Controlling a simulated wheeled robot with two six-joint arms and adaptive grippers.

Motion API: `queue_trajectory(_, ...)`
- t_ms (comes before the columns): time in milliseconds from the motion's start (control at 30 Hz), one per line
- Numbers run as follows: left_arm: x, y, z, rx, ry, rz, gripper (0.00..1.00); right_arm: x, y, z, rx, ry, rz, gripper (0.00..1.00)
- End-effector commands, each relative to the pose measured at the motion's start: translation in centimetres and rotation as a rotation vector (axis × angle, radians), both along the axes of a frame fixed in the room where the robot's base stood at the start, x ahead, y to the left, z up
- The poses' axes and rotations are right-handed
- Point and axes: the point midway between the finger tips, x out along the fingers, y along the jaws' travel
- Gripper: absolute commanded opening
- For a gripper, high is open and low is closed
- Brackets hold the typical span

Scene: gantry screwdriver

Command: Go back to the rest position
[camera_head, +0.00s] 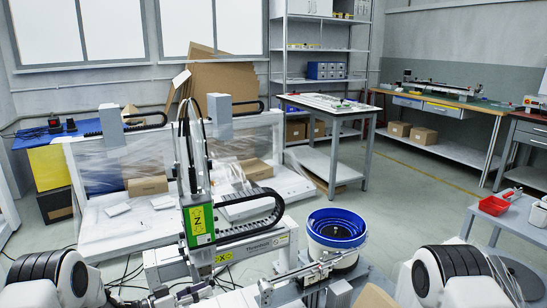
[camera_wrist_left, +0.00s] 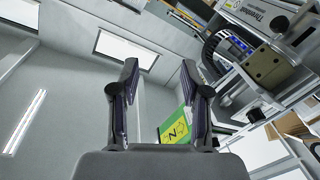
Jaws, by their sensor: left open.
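My left gripper (camera_head: 188,293) is at the bottom of the head view, low in front of the gantry screwdriver (camera_head: 198,222) with its green-yellow Z label. In the left wrist view my left gripper (camera_wrist_left: 160,82) is open, its two dark fingers apart with nothing between them. The Z label (camera_wrist_left: 176,130) shows behind the right finger, and the gantry (camera_wrist_left: 262,62) fills the upper right. Contact between gripper and gantry cannot be told. My right arm shows at the bottom right of the head view; its gripper is not visible.
A blue-rimmed bucket (camera_head: 337,228) stands right of the gantry's horizontal axis. A grey side table (camera_head: 510,222) with a red tray (camera_head: 494,205) is at the right. A white-topped table (camera_head: 328,104) and workbench (camera_head: 440,100) stand farther back. Open floor lies between them.

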Motion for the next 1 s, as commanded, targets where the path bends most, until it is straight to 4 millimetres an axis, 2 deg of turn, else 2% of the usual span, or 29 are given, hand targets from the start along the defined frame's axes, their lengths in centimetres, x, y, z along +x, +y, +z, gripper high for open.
queue_trajectory(33,-2.2,-2.0,-2.9,0.004,0.111,0.072,0.46,0.0,0.0,0.0,0.000,0.000,0.000,0.40)
queue_trajectory(67,-3.7,-2.7,-4.8,0.024,0.181,0.125,0.46,0.0,0.0,0.0,0.000,0.000,0.000,0.40)
queue_trajectory(100,-6.2,-3.3,-7.5,0.066,0.279,0.196,0.46,0.0,0.0,0.0,0.000,0.000,0.000,0.40)
queue_trajectory(167,-10.4,-3.6,-11.0,0.150,0.422,0.287,0.46,0.0,0.0,0.0,0.000,0.000,0.000,0.40)
queue_trajectory(200,-13.5,-3.3,-12.9,0.216,0.512,0.337,0.46,0.0,0.0,0.0,0.000,0.000,0.000,0.40)
queue_trajectory(267,-18.3,-2.6,-15.2,0.322,0.637,0.396,0.46,0.0,0.0,0.0,0.000,0.000,0.000,0.40)
queue_trajectory(300,-21.3,-1.9,-16.3,0.392,0.711,0.424,0.46,0.0,0.0,0.0,0.000,0.000,0.000,0.40)
queue_trajectory(400,-28.2,-0.1,-17.8,0.551,0.870,0.473,0.46,0.0,0.0,0.0,0.000,0.000,0.000,0.40)
queue_trajectory(600,-39.1,3.5,-17.6,0.809,1.114,0.504,0.46,0.0,0.0,0.0,0.000,0.000,0.000,0.40)
queue_trajectory(700,-43.2,5.3,-17.1,0.959,1.205,0.475,0.46,0.0,0.0,0.0,0.000,0.000,0.000,0.40)
queue_trajectory(733,-43.6,5.4,-17.2,1.002,1.195,0.419,0.46,0.0,0.0,0.0,0.000,0.000,0.000,0.40)
queue_trajectory(800,-43.4,5.3,-13.7,1.009,1.176,0.403,0.46,-0.1,0.0,3.4,0.000,0.002,0.000,0.40)
queue_trajectory(1000,-43.3,5.3,-7.5,1.006,1.175,0.406,0.46,0.0,0.0,9.8,0.000,0.000,0.000,0.40)
